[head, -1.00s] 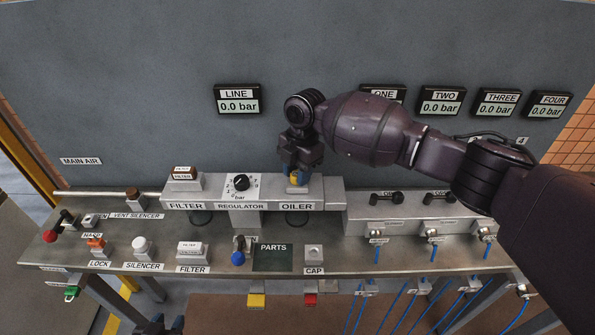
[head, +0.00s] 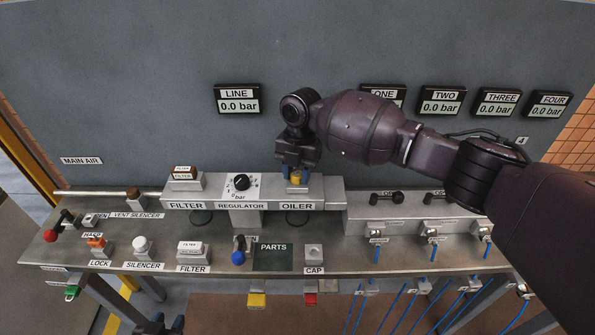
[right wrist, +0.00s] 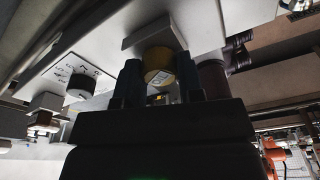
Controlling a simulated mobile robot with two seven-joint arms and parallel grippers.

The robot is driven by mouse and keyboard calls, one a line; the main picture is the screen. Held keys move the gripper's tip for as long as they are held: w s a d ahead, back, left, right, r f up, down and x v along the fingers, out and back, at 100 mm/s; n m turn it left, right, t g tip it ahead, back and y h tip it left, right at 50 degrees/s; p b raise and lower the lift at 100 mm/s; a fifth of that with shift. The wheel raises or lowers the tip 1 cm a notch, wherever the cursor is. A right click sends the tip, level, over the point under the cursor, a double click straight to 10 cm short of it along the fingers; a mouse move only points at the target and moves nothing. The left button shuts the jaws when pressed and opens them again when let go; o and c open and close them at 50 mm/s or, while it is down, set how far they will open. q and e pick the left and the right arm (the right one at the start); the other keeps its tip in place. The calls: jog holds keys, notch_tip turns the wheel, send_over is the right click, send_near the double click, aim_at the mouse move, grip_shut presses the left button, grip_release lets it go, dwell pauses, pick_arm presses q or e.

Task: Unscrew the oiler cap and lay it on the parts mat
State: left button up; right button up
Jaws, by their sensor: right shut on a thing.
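The oiler cap (head: 296,179) is a small yellow knob on top of the grey oiler block, above the OILER label. My right gripper (head: 297,170) points down and is shut on the cap. In the right wrist view the yellow cap (right wrist: 158,62) sits between the two dark fingers, against the pale block. I cannot tell whether its thread is still engaged. The parts mat (head: 272,262) is a dark green square marked PARTS on the bench front, and it is empty. My left gripper (head: 162,326) shows only partly at the bottom edge; its jaws are unclear.
The regulator knob (head: 241,182) stands just left of the oiler. A blue-handled lever (head: 239,256) stands close to the mat's left, and a CAP stand (head: 314,253) to its right. Gauges hang on the back panel, with LINE (head: 237,99) reading 0.0 bar.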

jog(key=shift+s+d+f+n, duration=0.1)
jog(key=shift+s+n, duration=0.2)
jog(key=shift+n, duration=0.7)
jog(key=shift+w+d+n+h, duration=0.1)
jog(key=shift+n+h, duration=0.2)
jog(key=o, duration=0.9)
jog(key=shift+w+r, duration=0.1)
jog(key=shift+r, duration=0.2)
jog(key=shift+o, duration=0.3)
jog(key=shift+r, duration=0.1)
jog(key=shift+w, duration=0.1)
jog(key=m, duration=0.1)
jog(key=a+m, duration=0.1)
jog(key=shift+w+m, duration=0.3)
jog(key=shift+m, duration=0.1)
jog(key=shift+d+f+m+y, duration=0.3)
jog(key=shift+d+m+y, duration=0.1)
jog(key=shift+m, duration=0.1)
